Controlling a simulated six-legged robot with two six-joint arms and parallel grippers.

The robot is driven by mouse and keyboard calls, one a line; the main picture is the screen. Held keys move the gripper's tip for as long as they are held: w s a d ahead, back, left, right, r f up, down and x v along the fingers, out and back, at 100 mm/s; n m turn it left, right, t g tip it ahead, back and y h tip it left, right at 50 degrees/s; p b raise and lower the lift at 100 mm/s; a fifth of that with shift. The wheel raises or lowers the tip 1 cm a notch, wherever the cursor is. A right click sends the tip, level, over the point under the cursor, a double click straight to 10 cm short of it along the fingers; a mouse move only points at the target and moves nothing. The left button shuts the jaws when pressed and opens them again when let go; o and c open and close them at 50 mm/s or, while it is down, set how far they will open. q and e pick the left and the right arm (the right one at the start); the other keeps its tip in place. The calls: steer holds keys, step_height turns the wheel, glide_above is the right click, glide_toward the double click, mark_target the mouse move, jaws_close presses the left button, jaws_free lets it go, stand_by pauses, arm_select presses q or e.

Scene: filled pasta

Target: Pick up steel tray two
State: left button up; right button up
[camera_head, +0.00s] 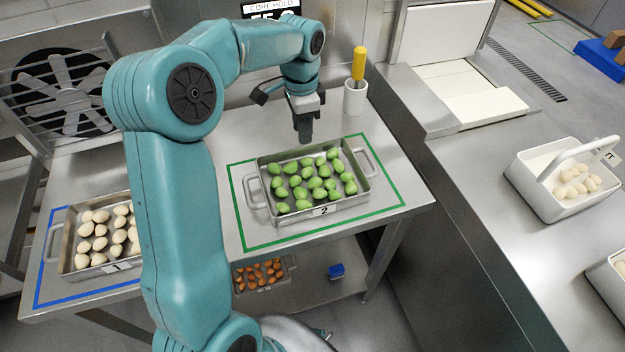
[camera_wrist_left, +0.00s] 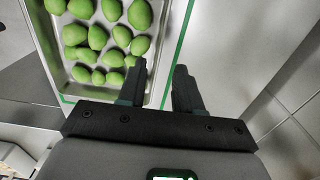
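Steel tray two (camera_head: 345,204) holds several green filled pasta pieces and has a "2" label on its front wall. It sits level on the steel table inside a green outline, with a loop handle at its left and right ends. My left gripper (camera_head: 305,136) hangs fingers-down above the tray's back edge, empty. In the left wrist view, its two fingers (camera_wrist_left: 161,70) are apart; one overlaps the tray's edge (camera_wrist_left: 153,75) in the picture, and the green line passes between them. No contact with the tray is visible. My right gripper is not in view.
Steel tray one (camera_head: 70,240) with pale pasta sits left in a blue outline, partly hidden by my left arm. A white cup (camera_head: 355,98) with a yellow-handled tool stands behind tray two. A tray of orange pieces (camera_head: 290,262) and a blue block (camera_head: 337,271) are on the lower shelf.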

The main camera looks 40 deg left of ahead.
mark_target(300, 147)
arm_select(q)
steer(key=shift+s+d+f, duration=0.2)
steer(key=shift+s+f, duration=0.2)
steer(key=shift+a+f, duration=0.2)
steer(key=shift+f, duration=1.15)
steer(key=shift+a+f, duration=0.15)
steer(key=shift+f, duration=1.15)
steer(key=shift+w, duration=0.1)
jaws_close()
